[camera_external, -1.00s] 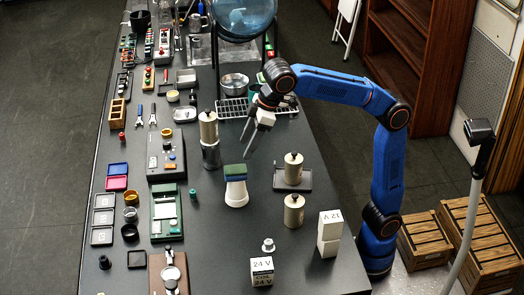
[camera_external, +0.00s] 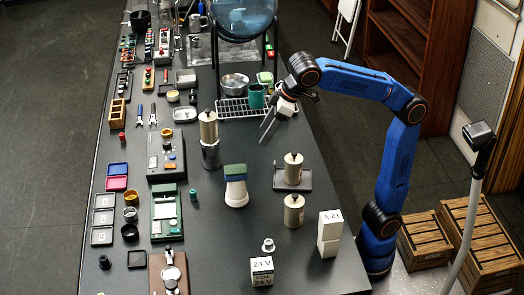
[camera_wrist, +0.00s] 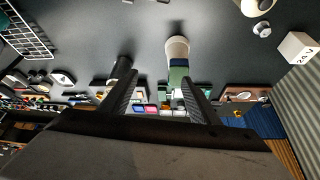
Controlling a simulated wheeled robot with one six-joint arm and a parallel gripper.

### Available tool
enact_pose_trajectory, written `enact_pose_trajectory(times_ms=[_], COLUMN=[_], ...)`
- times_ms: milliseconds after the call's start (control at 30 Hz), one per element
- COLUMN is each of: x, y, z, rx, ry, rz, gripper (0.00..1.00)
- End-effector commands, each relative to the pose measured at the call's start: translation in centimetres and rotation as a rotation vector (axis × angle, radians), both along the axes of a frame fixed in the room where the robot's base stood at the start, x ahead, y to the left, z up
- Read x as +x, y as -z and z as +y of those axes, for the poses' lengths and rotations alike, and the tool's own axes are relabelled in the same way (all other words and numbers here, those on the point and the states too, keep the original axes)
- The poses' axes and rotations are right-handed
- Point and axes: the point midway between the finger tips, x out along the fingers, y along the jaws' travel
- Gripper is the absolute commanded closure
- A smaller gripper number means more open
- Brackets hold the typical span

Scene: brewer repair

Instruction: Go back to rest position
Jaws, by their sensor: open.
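My gripper (camera_external: 268,133) is open and empty. It hangs above the dark table in the outside view, near the wire rack (camera_external: 232,109) and to the right of the tall cream-topped canister (camera_external: 209,130). Both fingers also show in the wrist view (camera_wrist: 155,95), spread apart with nothing between them touching. My blue arm reaches in from the right side of the table. The white cup with a blue-green block on top (camera_external: 235,185) stands on the table below the gripper in the picture, clear of it.
A green cup (camera_external: 257,96) is on the rack. Wooden crates (camera_external: 425,240) are on the floor at right.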

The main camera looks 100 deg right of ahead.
Motion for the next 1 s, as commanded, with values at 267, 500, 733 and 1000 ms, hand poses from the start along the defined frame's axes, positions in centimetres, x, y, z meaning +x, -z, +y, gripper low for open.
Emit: enact_pose_trajectory(times_ms=[267,500,733,1000], x=[-6.9,-12.8,-18.9,-24.4], y=[2.5,7.2,13.0,17.4], z=[-4.2,-7.4,-9.6,-11.2], rx=[0.003,-0.026,-0.111,-0.179], ry=[0.196,0.309,0.335,0.341], rz=[-0.098,-0.086,0.105,0.282], gripper=[0.44,0.44,0.44,0.44])
